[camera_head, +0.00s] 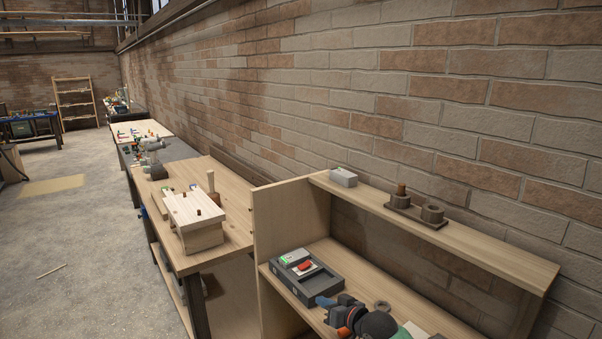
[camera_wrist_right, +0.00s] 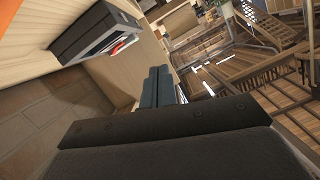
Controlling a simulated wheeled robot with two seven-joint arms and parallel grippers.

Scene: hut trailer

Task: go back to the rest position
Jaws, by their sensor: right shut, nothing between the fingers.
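My right gripper (camera_head: 327,301) is low in the head view, over the lower shelf board of the wooden shelf unit, just in front of a dark tray. Its blue-grey fingers also show in the right wrist view (camera_wrist_right: 159,88); they are shut together with nothing between them. My left gripper is not in view.
The dark tray (camera_head: 322,281) holds a green-and-white item and a red item; it also shows in the right wrist view (camera_wrist_right: 88,32). A ring (camera_head: 382,306) lies nearby. The top shelf (camera_head: 470,248) bears a grey block and a dark holder. A workbench (camera_head: 232,198) stands left.

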